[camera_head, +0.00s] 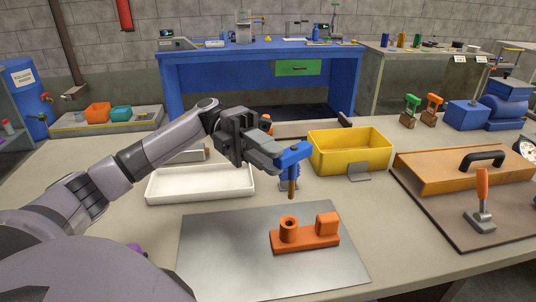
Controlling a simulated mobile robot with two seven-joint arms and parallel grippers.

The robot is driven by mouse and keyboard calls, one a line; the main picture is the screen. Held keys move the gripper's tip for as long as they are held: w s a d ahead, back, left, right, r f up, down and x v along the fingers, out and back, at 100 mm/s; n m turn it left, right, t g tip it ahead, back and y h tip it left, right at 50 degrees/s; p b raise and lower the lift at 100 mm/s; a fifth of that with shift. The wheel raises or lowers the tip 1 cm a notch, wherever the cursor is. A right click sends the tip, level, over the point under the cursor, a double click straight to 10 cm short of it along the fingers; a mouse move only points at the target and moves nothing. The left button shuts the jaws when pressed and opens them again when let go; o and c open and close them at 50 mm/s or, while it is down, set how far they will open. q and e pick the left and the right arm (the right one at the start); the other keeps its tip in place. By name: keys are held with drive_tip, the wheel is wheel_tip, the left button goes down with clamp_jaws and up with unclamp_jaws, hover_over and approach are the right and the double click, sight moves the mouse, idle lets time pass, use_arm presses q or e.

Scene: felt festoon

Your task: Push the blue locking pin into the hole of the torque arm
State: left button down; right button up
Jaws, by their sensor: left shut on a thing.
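The blue locking pin (294,154) is in the head view near the middle, with a blue crosswise top and a brownish tip pointing down. My left gripper (280,157) is shut on its blue top and holds it in the air, apart from the torque arm. The orange torque arm (312,239) lies on a grey metal sheet (222,252), in front of the pin and below it in the picture. Its left end has a raised round boss with an open hole (289,222) facing up; its right end has an upright block. The right gripper is not in view.
A white tray (200,195) lies behind the sheet, below my left arm. A yellow bin (349,162) stands behind the pin to the right. A brown board (448,222) with an orange-handled toggle clamp (481,202) is at the right. The sheet is otherwise clear.

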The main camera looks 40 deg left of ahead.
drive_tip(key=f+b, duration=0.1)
drive_tip(key=b, duration=0.1)
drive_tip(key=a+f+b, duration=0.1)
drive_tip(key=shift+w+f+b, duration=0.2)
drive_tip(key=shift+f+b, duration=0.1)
drive_tip(key=shift+b, duration=0.1)
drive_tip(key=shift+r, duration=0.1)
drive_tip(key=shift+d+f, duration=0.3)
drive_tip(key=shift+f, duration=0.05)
idle(0.6)
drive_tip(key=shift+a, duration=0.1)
idle(0.6)
drive_tip(key=shift+b, duration=0.3)
